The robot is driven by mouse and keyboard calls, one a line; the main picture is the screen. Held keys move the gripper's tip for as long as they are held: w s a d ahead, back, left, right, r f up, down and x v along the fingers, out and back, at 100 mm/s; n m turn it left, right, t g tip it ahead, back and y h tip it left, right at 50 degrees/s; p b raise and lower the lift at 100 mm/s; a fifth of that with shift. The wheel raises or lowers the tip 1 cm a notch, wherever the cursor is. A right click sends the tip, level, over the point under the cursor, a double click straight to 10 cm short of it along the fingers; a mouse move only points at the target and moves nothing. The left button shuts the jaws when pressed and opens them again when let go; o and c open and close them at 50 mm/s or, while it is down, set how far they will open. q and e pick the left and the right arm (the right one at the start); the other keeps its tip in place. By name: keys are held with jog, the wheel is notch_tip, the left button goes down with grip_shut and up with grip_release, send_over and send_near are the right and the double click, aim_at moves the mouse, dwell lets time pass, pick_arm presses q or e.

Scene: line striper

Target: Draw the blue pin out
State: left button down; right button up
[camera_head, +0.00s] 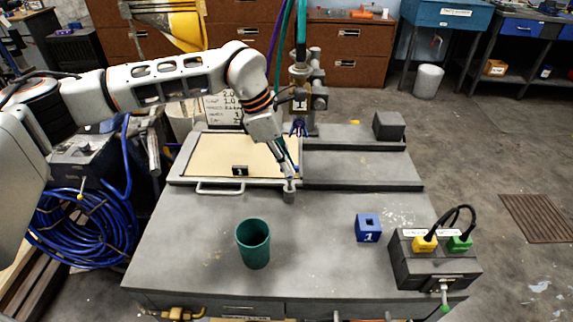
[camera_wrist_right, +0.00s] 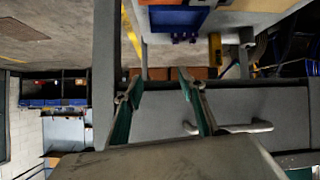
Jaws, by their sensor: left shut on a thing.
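My left gripper (camera_head: 288,172) reaches down at the front right corner of the framed panel, its fingers shut. A small bit of the blue pin (camera_head: 297,169) shows beside the fingertips; the fingers hide most of it. A grey post (camera_head: 289,193) stands right under the fingertips; whether the pin is still inside it I cannot tell. The panel (camera_head: 225,155) is beige in a pale frame with a front handle. My right gripper (camera_wrist_right: 160,78) shows only in the right wrist view, open with nothing between its green-padded fingers.
A green cup (camera_head: 253,243) stands in front on the grey bench (camera_head: 310,235). A blue block (camera_head: 368,228) marked 1 and a black box (camera_head: 435,265) with yellow and green plugs are at the right. A vertical fixture (camera_head: 300,85) with hoses rises behind the panel. The bench between is clear.

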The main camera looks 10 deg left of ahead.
pick_arm(q)
jog(key=shift+r+p, duration=0.35)
jog(key=shift+r, duration=0.35)
jog(key=shift+r+p, duration=0.6)
jog(key=shift+r, duration=0.35)
dwell(0.5)
